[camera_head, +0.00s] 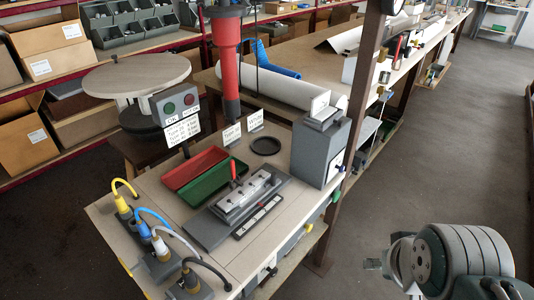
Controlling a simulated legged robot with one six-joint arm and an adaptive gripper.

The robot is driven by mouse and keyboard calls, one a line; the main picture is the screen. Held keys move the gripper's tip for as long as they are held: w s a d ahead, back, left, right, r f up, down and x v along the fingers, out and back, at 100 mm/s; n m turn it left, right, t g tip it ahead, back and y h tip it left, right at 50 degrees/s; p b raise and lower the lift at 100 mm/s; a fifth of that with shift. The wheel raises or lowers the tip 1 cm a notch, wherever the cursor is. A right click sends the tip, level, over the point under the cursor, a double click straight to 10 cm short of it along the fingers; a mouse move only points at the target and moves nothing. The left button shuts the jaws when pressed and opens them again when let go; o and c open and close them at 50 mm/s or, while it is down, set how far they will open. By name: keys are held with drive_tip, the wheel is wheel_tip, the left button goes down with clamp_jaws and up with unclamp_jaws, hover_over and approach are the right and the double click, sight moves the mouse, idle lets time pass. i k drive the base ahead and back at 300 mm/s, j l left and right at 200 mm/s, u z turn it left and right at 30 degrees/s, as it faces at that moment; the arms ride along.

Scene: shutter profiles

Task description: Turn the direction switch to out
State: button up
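I cannot make out a labelled direction switch. A grey box-shaped device (319,152) stands at the right end of the workbench, and a small dark knob on a light plate (338,166) is on its right side. A dark knob (270,271) and a yellow knob (308,227) are on the bench's front edge. I cannot tell which, if any, is the direction switch, nor its setting. My arm (450,255) shows at the lower right, apart from the bench. I cannot make out any gripper fingers.
The workbench (155,212) carries a red tray (194,167), a green tray (212,186), a grey fixture (207,229) and cabled connectors (162,252) at front left. A button box (177,104) stands behind. A brown post (352,110) rises beside the grey device. Floor at right is clear.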

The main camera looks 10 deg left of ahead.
sight(273, 272)
drive_tip(key=k+l+u, duration=0.2)
drive_tip(key=u, duration=0.25)
drive_tip(key=k+l+u, duration=0.1)
drive_tip(key=k+u, duration=0.15)
drive_tip(key=u, duration=0.2)
